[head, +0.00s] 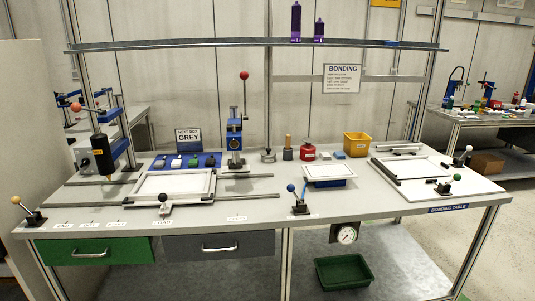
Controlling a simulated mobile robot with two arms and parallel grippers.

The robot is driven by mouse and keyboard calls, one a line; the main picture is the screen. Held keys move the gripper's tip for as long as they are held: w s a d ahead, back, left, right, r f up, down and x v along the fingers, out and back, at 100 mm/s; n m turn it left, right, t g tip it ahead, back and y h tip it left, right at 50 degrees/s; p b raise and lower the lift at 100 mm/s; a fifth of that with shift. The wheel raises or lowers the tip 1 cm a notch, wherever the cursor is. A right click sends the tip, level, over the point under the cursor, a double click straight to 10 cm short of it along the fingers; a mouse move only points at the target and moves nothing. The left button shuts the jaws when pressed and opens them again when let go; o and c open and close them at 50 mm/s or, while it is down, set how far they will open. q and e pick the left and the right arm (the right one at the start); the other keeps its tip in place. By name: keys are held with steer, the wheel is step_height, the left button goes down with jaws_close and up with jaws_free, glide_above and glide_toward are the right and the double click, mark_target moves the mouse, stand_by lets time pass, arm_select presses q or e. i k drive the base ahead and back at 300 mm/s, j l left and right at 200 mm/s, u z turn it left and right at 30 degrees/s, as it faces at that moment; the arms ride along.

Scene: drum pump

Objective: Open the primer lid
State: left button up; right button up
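None of the things on the bonding table (250,203) carries a label that I can read as primer. A small metal pot with a knob on top (268,156), a dark cylinder with a wooden handle (287,150) and a red container with a dark top (307,152) stand in a row at the back middle. In front of them is a blue tray with a white panel on top (329,174). I cannot tell which one holds the primer lid. Neither of my grippers is in view.
A lever press (235,140) and a blue rack with small blocks (187,161) stand at back left. A yellow bin (356,144) stands at back right. White frames (173,186) lie on both sides.

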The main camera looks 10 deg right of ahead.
mark_target(269, 153)
steer(key=i+l+u, duration=0.15)
steer(key=i+l, duration=0.25)
steer(key=i, duration=0.2)
steer(key=i+l+u, duration=0.1)
steer(key=i+l, duration=0.3)
steer(key=i, duration=0.15)
